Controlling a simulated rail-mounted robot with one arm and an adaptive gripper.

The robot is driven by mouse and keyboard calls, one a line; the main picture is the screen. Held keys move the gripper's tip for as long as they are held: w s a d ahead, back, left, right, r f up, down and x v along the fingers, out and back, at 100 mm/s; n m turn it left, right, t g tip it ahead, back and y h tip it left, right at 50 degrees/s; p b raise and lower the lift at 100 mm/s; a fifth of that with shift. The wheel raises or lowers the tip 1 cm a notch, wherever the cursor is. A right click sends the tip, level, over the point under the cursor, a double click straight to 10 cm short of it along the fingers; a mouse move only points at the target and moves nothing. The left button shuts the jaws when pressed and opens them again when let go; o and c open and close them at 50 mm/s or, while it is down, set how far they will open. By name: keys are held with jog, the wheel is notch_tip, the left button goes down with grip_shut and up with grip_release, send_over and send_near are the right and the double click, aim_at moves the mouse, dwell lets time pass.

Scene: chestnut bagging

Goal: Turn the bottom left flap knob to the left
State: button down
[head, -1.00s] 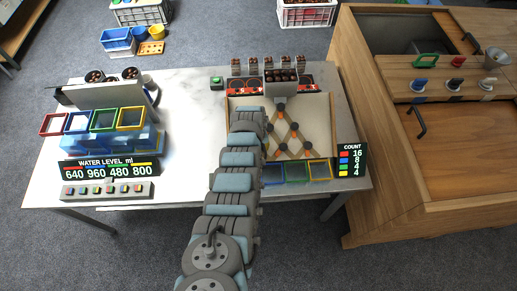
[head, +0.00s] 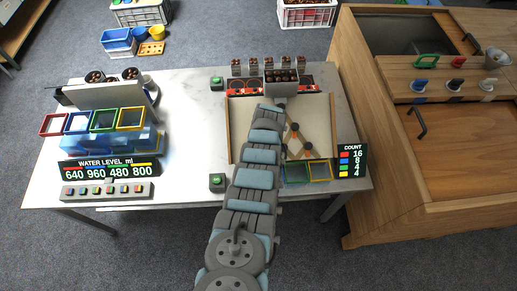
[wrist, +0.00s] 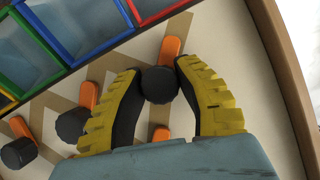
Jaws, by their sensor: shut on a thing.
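In the wrist view, my gripper (wrist: 159,72) has its two yellow-ridged fingers closed around a round black knob (wrist: 160,86). This knob is the one near the red-framed bin (wrist: 150,10), at the bottom left of the flap board (head: 238,130). An orange flap (wrist: 172,47) reaches from the knob towards the bins, slightly tilted. Another orange flap piece (wrist: 160,135) shows between the fingers, nearer my wrist. In the head view my arm hides the gripper and this knob.
Other black knobs (wrist: 73,124) with orange flaps lie beside the left finger. Green (head: 297,172) and yellow (head: 320,170) bins stand below the board, beside the count sign (head: 351,160). A green button (head: 217,182) sits left of my arm. The board's wooden rim (wrist: 285,60) is close.

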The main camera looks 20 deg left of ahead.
jog(key=c, duration=0.7)
grip_release()
jog(key=shift+r, duration=0.15)
jog(key=shift+w+r, duration=0.1)
jog(key=shift+r, duration=0.3)
notch_tip(320, 180, up, 11)
jog(key=d, duration=0.1)
jog(key=shift+d, duration=0.3)
jog(key=shift+f, duration=0.15)
dwell(0.3)
